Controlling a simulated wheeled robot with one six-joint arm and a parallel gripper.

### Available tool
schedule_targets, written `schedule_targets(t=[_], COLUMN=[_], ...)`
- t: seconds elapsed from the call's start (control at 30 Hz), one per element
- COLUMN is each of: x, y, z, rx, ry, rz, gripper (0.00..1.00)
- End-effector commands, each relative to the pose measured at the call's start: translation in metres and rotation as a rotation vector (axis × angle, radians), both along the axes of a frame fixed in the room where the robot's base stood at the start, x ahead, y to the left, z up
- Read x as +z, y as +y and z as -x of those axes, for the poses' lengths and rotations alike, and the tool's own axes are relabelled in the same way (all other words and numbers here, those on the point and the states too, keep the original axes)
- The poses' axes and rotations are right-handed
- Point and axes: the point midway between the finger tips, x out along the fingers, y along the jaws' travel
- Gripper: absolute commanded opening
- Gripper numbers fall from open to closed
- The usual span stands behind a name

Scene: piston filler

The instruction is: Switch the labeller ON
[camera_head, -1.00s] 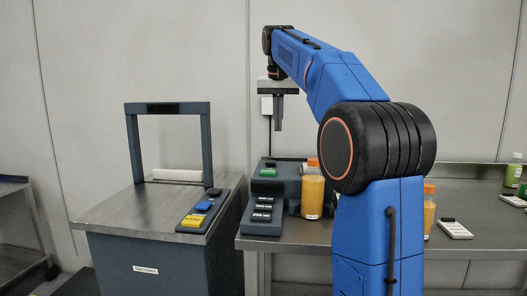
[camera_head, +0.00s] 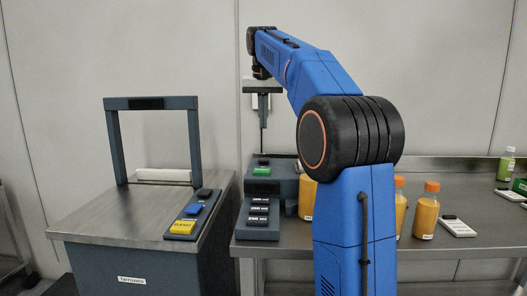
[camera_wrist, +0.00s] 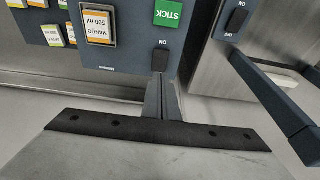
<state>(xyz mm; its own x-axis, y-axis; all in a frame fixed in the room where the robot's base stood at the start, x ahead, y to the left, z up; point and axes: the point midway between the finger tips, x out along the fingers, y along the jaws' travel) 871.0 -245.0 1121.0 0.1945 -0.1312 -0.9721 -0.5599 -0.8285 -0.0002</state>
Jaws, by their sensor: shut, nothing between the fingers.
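The labeller (camera_head: 284,185) is a dark grey-blue machine on the steel bench, with a green button (camera_head: 262,171) and a small dark switch (camera_head: 263,161) behind it. In the wrist view its panel (camera_wrist: 125,75) carries the green STICK button (camera_wrist: 168,13), a lit MANGO 500 ml key (camera_wrist: 98,22) and the black rocker switch (camera_wrist: 160,58) with ON printed at its upper side. Its other marking is hidden, and I cannot tell which way it is tipped. My gripper (camera_head: 264,120) is shut and empty, pointing down above the labeller. In the wrist view the fingertips (camera_wrist: 160,78) appear close to the switch; contact is unclear.
A steel-topped machine with a frame (camera_head: 193,148) stands left, with yellow and blue buttons. Its black ON/OFF switch (camera_wrist: 236,19) is right in the wrist view. Orange bottles (camera_head: 426,212) stand on the bench near my arm. A gap separates the machine from the bench.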

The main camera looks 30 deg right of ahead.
Motion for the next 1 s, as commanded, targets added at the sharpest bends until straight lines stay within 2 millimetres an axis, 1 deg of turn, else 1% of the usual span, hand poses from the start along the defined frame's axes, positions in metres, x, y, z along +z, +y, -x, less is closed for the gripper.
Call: schedule_targets(t=[0.03, 0.3, 0.4, 0.6, 0.8, 1.0], x=[-0.009, -0.056, -0.073, -0.098, -0.110, -0.112], y=[-0.001, -0.007, -0.010, -0.008, -0.007, -0.007], z=[-0.001, -0.011, -0.014, -0.011, -0.011, -0.011], rx=[0.000, 0.000, 0.000, 0.001, 0.000, 0.000], ry=[0.003, 0.003, 0.002, 0.001, 0.001, 0.000], rz=[-0.001, -0.001, 0.000, 0.000, -0.001, 0.000], gripper=[0.00, 0.00, 0.00, 0.00, 0.00, 0.00])
